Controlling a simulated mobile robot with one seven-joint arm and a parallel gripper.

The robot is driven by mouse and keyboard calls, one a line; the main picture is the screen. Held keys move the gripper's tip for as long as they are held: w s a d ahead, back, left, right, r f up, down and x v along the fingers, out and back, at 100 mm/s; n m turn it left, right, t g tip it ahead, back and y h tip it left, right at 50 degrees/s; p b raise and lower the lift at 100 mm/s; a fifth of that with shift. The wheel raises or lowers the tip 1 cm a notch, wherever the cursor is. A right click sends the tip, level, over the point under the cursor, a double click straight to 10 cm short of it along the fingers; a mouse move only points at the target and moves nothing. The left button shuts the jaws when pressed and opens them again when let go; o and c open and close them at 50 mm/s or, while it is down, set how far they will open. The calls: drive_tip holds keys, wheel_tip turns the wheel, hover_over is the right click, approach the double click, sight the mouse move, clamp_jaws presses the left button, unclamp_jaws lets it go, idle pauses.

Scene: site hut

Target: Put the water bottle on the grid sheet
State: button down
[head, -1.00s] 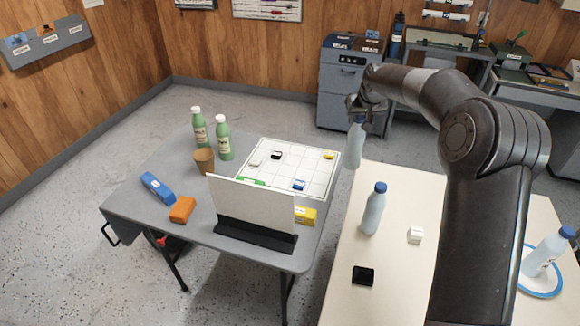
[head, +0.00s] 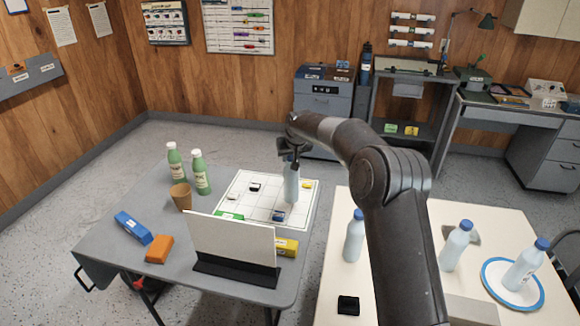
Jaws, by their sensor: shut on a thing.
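My gripper (head: 291,156) is shut on a clear pale-blue water bottle (head: 291,184), held upright from above. The bottle is in front of the right part of the white grid sheet (head: 240,200) on the grey table. I cannot tell whether its base touches the sheet. Small blocks lie on the sheet: black-and-white (head: 254,187), yellow (head: 307,185), blue (head: 278,216) and green (head: 230,216). Similar bottles stand on the cream table, one near its left edge (head: 354,238), one right of my arm (head: 456,246), and one on a blue-rimmed plate (head: 525,266).
A white upright panel (head: 232,240) on a black base hides the sheet's near edge. Two green bottles (head: 174,165) and a brown cup (head: 181,197) stand left of the sheet. A yellow box (head: 287,247) lies near the panel. A gap separates the two tables.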

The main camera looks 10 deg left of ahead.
sight(291, 179)
drive_tip(key=shift+a, duration=0.2)
drive_tip(key=shift+f, duration=2.15)
drive_tip(key=c, duration=1.1)
unclamp_jaws()
drive_tip(key=shift+o, duration=0.2)
